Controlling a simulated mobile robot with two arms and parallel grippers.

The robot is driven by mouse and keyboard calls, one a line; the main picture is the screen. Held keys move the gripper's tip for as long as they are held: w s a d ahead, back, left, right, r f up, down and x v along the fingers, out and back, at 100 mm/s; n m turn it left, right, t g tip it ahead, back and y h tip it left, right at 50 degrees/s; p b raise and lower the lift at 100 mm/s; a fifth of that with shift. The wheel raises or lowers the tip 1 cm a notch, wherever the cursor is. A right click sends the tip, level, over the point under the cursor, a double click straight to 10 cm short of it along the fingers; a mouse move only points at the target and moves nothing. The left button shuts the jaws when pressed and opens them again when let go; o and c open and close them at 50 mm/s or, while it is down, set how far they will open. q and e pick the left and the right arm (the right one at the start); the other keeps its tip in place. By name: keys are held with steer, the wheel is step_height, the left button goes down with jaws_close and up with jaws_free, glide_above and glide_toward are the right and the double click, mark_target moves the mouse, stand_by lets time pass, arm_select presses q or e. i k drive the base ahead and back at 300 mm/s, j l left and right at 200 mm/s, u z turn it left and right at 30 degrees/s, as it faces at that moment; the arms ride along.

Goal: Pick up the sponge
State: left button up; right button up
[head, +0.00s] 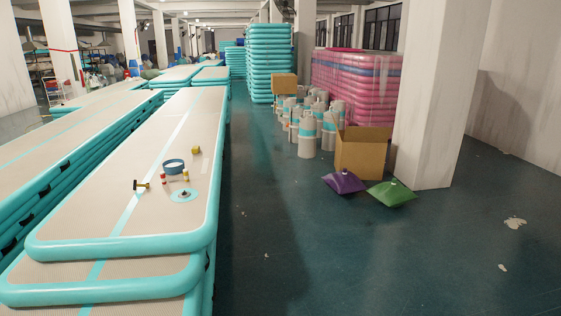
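Several small things lie on the top inflatable track (110,222) at the left. One is a small yellow-brown block (196,150), which looks like the sponge, though it is too small to be certain. It sits toward the track's right side, beyond the blue ring (173,166). Nothing touches the block. Neither of my grippers shows in the head view.
A black-and-yellow tool (141,185), small red-and-yellow pieces (163,178) and a round teal patch (184,195) lie nearer on the track. An open carton (361,153), purple bag (344,181), green bag (391,194) and pillar (433,95) stand right. The centre floor is clear.

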mark_target(195, 149)
steer(key=i+l, duration=0.1)
steer(key=i, duration=2)
steer(key=i+l+u, duration=0.15)
steer(key=i+u, duration=0.35)
steer(key=i, duration=0.2)
steer(key=i+l+u, duration=0.5)
steer(key=i, duration=0.2)
steer(key=i+l+u, duration=0.6)
steer(key=u, duration=0.4)
steer(key=l+u, duration=0.1)
steer(key=u, duration=0.35)
steer(key=i+l+u, duration=0.1)
steer(key=u, duration=0.4)
steer(key=l+u, duration=0.25)
steer(key=l, duration=0.2)
steer(key=l+u, duration=0.25)
steer(key=l, duration=0.25)
steer(key=l+u, duration=0.25)
steer(key=l, duration=0.2)
steer(key=k+l+u, duration=0.25)
steer(key=l, duration=0.2)
steer(key=l+u, duration=0.25)
steer(key=l, duration=0.2)
steer(key=k+l+u, duration=0.25)
steer(key=l, duration=0.15)
steer(key=i+l, duration=0.05)
